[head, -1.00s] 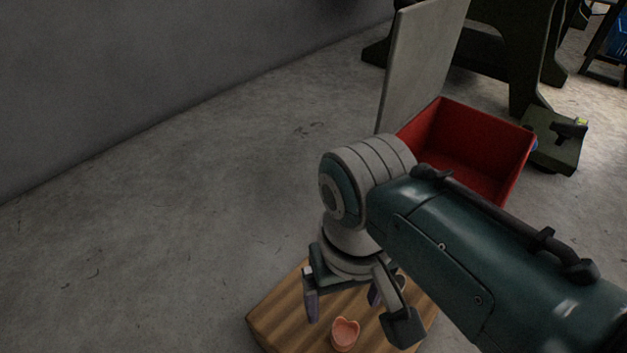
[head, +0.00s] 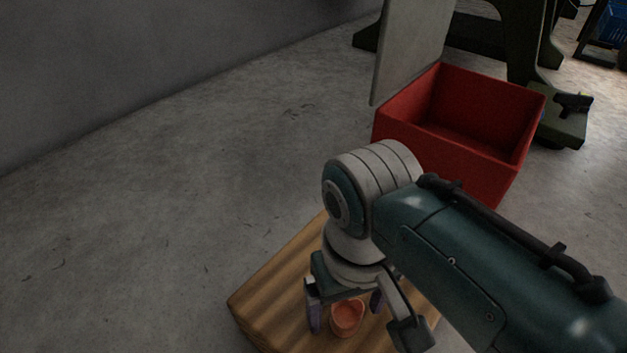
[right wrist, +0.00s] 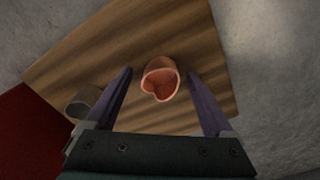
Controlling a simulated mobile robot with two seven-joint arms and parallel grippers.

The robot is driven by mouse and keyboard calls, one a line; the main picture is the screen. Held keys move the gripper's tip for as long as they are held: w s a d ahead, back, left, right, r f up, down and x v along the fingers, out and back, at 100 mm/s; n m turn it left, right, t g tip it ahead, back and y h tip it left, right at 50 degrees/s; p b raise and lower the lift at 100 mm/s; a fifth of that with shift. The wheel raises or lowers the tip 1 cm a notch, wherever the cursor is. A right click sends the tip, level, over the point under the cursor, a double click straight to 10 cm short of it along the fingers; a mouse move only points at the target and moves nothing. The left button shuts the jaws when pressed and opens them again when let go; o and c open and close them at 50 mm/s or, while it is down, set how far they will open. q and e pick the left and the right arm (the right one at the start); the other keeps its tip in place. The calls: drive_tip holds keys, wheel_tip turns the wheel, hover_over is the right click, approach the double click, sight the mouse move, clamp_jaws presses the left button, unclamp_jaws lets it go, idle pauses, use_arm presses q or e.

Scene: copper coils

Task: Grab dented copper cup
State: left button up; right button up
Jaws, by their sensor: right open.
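The dented copper cup (head: 347,318) stands on a wooden board or table top (head: 270,285) at the bottom of the head view. Its rim is bent in on one side. In the right wrist view the cup (right wrist: 160,80) lies ahead, between the lines of the two fingers, near their tips. My right gripper (head: 346,312) is open above the wood, with purple-grey fingers on either side of the cup in the head view. I cannot tell whether a finger touches it. It also shows in the right wrist view (right wrist: 160,82). My left gripper is not in view.
A grey rounded object (right wrist: 84,102) sits on the wood at left in the right wrist view. A red open bin (head: 440,140) stands behind the wood, with a grey panel (head: 412,50) beside it. The floor at left is clear.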

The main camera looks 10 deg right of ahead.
drive_tip(key=shift+r, duration=0.1)
drive_tip(key=shift+c, duration=0.3)
clamp_jaws()
